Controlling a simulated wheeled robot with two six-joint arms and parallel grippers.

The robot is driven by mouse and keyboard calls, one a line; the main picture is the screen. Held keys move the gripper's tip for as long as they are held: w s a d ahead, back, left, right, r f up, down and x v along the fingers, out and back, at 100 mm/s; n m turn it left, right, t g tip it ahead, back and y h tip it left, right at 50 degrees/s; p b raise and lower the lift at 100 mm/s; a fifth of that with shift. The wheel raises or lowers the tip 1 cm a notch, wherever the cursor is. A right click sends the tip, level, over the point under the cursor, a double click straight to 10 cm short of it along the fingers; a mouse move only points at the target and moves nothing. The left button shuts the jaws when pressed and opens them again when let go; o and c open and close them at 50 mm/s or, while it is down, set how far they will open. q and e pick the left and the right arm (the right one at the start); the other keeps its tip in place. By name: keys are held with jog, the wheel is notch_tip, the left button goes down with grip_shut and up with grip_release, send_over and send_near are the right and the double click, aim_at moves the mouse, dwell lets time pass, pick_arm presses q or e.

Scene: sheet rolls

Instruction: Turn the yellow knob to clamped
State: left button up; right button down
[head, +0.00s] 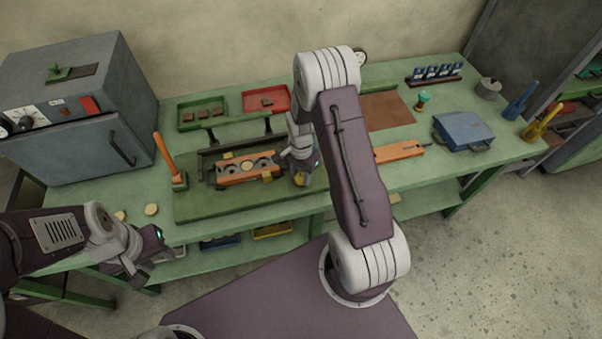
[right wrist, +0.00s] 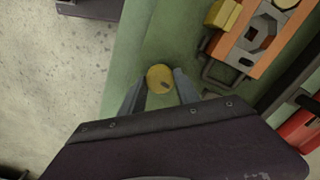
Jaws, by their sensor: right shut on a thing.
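The yellow knob (right wrist: 160,78) is round with a dark mark on its top. It sits between the two fingers of my right gripper (right wrist: 159,88) in the right wrist view, and the gripper is shut on it. In the head view the yellow knob (head: 300,178) shows just below my right gripper (head: 304,172), at the right end of the fixture (head: 222,158). The fixture holds an orange plate (head: 236,177) with dark metal parts. My left gripper (head: 148,262) hangs in front of the bench at the left; its finger opening is unclear.
An orange-handled lever (head: 166,157) stands left of the fixture. Green (head: 188,116) and red (head: 256,97) trays lie behind it. A grey oven-like box (head: 75,120) fills the bench's left end. A blue case (head: 463,130) and an orange bar (head: 399,151) lie to the right.

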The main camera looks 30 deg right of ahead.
aim_at(301, 177)
jog(key=m, duration=0.7)
jog(key=shift+p, duration=0.3)
jog(key=shift+w, duration=0.1)
dwell(0.3)
jog(key=c, duration=0.9)
grip_release()
notch_tip(301, 177, up, 9)
jog(key=shift+b, duration=0.3)
jog(key=shift+r, duration=0.1)
